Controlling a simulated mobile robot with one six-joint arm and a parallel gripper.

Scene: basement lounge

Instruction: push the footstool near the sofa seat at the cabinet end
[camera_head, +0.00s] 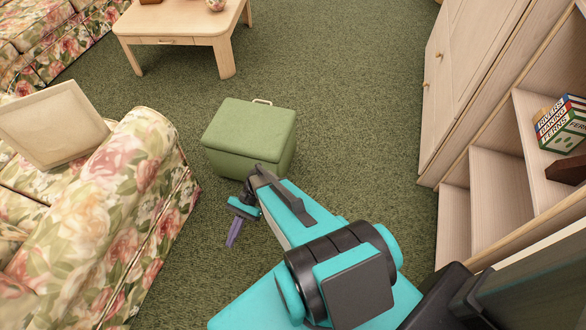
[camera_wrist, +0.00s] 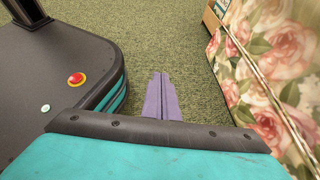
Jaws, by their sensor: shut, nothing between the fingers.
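The green footstool (camera_head: 248,135) stands on the carpet in the middle of the head view, with a light handle on its far side. The floral sofa (camera_head: 125,215) is on the left, and its near arm also shows in the wrist view (camera_wrist: 275,70). A pale cushion (camera_head: 52,122) rests on its seat. A gap of carpet lies between sofa and footstool. My gripper (camera_head: 233,234) has purple fingers, shut and empty, pointing down between the sofa arm and the near side of the footstool. In the wrist view the fingers (camera_wrist: 158,95) lie together over bare carpet.
The wooden cabinet (camera_head: 480,80) and its open shelves (camera_head: 500,185) line the right, with several books (camera_head: 562,125) on a shelf. A low wooden table (camera_head: 180,30) stands at the back left. Carpet between footstool and cabinet is clear.

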